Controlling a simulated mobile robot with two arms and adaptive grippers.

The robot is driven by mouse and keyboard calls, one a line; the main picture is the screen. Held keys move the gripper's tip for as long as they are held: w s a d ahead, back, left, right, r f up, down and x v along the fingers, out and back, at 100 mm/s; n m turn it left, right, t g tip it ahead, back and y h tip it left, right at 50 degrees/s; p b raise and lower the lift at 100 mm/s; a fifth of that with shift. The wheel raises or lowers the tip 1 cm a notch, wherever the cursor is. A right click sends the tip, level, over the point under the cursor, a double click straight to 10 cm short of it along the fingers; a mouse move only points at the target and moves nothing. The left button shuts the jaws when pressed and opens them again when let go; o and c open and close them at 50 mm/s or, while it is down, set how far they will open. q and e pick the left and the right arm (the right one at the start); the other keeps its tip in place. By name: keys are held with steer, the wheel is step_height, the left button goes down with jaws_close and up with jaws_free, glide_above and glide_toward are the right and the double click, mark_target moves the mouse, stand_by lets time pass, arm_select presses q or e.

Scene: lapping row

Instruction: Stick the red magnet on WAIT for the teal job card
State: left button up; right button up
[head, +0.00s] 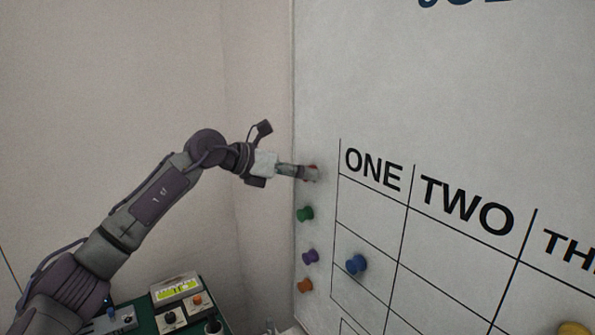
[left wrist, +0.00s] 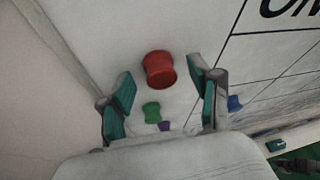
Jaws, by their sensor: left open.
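The red magnet (left wrist: 159,69) is on the white board (head: 450,80), left of the grid. In the left wrist view it sits between and just beyond the fingers of my left gripper (left wrist: 164,96), which is open. In the head view my left gripper (head: 305,172) is at the board's left side and hides most of the red magnet. The grid shows the headings ONE (head: 374,163) and TWO (head: 467,205), and a third is cut off at the right edge. No WAIT label and no teal job card show. My right gripper is not in view.
Below the red magnet are a green magnet (head: 305,213), a purple magnet (head: 310,256) and an orange magnet (head: 304,286). A blue magnet (head: 356,264) is under ONE, and a yellow magnet (head: 573,328) is at the lower right. A green bench (head: 142,326) with control boxes stands below my arm.

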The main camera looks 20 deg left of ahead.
arm_select(q)
jaws_close()
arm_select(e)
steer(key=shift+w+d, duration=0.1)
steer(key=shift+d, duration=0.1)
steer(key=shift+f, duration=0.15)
arm_select(q)
steer(key=shift+s+a, duration=0.1)
steer(key=shift+s, duration=0.05)
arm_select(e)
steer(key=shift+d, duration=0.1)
arm_select(q)
steer(key=shift+s+a+b, duration=0.5)
steer(key=shift+s+a, duration=0.05)
steer(key=shift+s, duration=0.1)
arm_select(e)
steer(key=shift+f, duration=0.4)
arm_select(q)
steer(key=shift+s+a, duration=0.1)
steer(key=shift+s+a, duration=0.15)
steer(key=shift+s, duration=0.15)
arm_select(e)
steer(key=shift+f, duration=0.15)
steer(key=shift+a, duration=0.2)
